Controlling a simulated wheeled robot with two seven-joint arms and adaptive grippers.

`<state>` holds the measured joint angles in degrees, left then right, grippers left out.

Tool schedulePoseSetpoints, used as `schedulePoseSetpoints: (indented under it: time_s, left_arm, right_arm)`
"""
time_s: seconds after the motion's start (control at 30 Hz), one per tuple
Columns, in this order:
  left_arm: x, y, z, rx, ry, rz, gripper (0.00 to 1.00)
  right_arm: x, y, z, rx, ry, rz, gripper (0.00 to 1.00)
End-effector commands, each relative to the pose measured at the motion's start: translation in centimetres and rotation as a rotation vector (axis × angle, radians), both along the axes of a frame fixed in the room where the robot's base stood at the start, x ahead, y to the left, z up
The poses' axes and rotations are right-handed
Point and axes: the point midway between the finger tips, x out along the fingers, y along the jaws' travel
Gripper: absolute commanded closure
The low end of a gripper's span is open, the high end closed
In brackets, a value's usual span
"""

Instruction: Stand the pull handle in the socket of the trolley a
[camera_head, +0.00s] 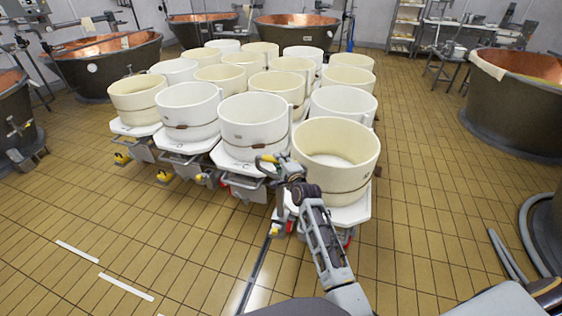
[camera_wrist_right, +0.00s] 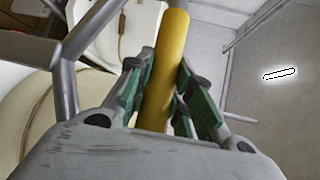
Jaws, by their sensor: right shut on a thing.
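My right gripper (camera_head: 277,166) is in front of the nearest trolley (camera_head: 352,211), at the left side of its large cream tub (camera_head: 337,190). It is shut on the yellow grip of the pull handle (camera_head: 261,161). In the right wrist view the yellow grip (camera_wrist_right: 164,70) runs between the green finger pads of the gripper (camera_wrist_right: 157,92). A grey tube shows beside it there. The handle's lower end and the socket are hidden or too small to make out. My left gripper is out of view.
Several white trolleys with white and cream tubs (camera_head: 252,122) stand packed close together behind and to the left. Copper vats (camera_head: 515,100) stand along the sides and back.

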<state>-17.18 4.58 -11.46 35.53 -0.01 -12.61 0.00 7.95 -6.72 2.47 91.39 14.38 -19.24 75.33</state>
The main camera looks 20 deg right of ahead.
Motion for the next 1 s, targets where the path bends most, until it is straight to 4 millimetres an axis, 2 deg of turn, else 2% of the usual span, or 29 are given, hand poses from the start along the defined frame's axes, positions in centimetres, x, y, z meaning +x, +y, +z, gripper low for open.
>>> schedulePoseSetpoints:
  time_s: [1.0]
  left_arm:
    - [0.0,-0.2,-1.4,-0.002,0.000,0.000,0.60]
  right_arm:
    - [0.1,0.0,-2.0,0.001,-0.009,-0.001,1.00]
